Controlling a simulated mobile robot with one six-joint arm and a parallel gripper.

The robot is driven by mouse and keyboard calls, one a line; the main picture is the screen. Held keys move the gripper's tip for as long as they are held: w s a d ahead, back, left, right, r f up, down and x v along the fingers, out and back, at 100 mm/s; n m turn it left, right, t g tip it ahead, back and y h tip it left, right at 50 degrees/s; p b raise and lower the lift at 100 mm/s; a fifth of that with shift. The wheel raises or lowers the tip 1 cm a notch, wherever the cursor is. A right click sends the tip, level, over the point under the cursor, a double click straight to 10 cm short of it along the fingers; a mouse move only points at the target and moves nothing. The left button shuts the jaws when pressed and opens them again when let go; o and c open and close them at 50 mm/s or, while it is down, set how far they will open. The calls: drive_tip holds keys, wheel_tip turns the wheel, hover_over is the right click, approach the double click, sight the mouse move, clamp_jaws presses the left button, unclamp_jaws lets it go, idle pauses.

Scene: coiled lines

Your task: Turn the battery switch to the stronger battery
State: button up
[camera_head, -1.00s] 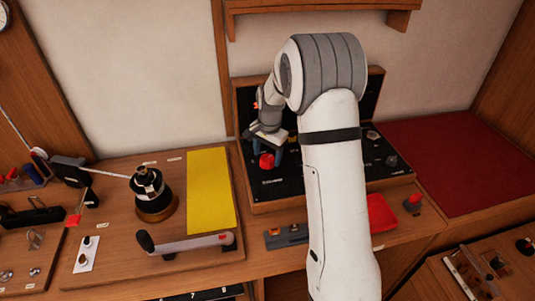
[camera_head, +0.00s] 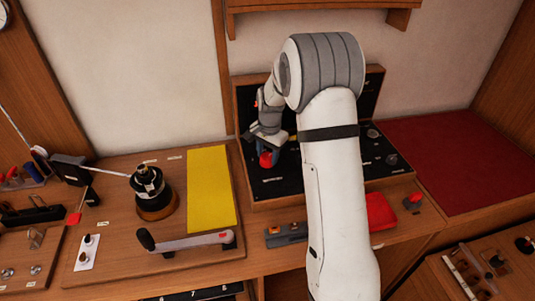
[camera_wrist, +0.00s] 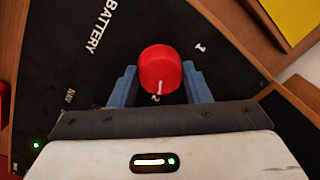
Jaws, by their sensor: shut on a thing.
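The battery switch is a round red knob (camera_wrist: 161,62) on a black panel (camera_wrist: 75,85), beside the word BATTERY. In the wrist view its white pointer mark aims toward the bottom of the picture, at the figure 2; a figure 1 stands at the upper right of the knob. My gripper (camera_wrist: 161,80) has its blue fingers on either side of the knob, shut on it. In the head view the knob (camera_head: 265,160) shows just below my gripper (camera_head: 268,148). My arm hides much of the panel and any meters behind it.
On the left bench are a yellow sheet (camera_head: 210,190), a black winch with a brass base (camera_head: 155,208) and a grey crank handle (camera_head: 185,242). A dark red surface (camera_head: 450,160) to the right is clear.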

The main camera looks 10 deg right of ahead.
drive_tip(key=shift+n, duration=0.3)
drive_tip(key=n+b, duration=0.2)
drive_tip(key=n, duration=0.3)
drive_tip(key=n+b, duration=0.2)
drive_tip(key=n, duration=0.4)
drive_tip(key=shift+d+n+g, duration=0.1)
drive_tip(key=shift+n+g, duration=0.2)
drive_tip(key=n+b, duration=0.1)
drive_tip(key=n, duration=0.5)
drive_tip(key=shift+w, duration=0.1)
drive_tip(key=n, duration=0.5)
drive_tip(key=shift+w+n, duration=0.1)
drive_tip(key=shift+n, duration=0.3)
drive_tip(key=o, duration=1)
drive_tip(key=shift+r, duration=0.1)
